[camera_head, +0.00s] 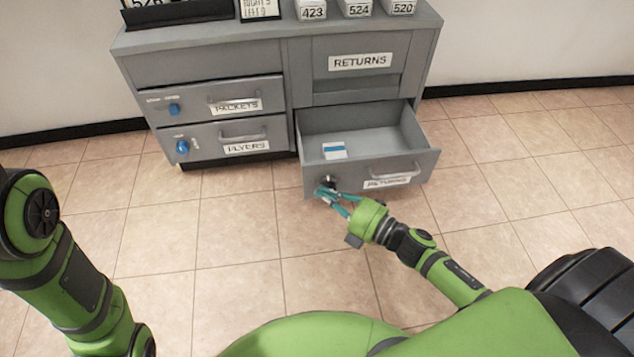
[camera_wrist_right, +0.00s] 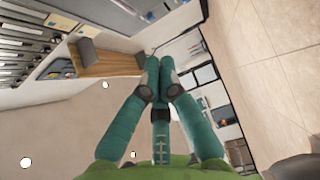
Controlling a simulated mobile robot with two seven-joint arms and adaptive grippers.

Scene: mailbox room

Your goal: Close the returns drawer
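The grey returns drawer (camera_head: 345,176) is pulled out at the lower right of the cabinet in the head view. Its front has a bar handle, a "RETURNS" label and a dark knob (camera_head: 328,181) at the left end. A small white and blue item (camera_head: 334,150) lies inside. My right gripper (camera_head: 323,191) is at the left end of the drawer front, by the knob; whether it touches is unclear. In the right wrist view its teal fingers (camera_wrist_right: 160,62) converge at the tips, with nothing visible between them. My left arm shows at the left, but its gripper is out of view.
The grey cabinet (camera_head: 215,68) stands against the wall. The packets drawer (camera_head: 222,100) and flyers drawer (camera_head: 222,137) beside it are shut. A fixed-looking panel (camera_head: 357,66) labelled "RETURNS" is above the open drawer. Several labelled boxes stand on top. The tiled floor (camera_head: 230,220) in front is clear.

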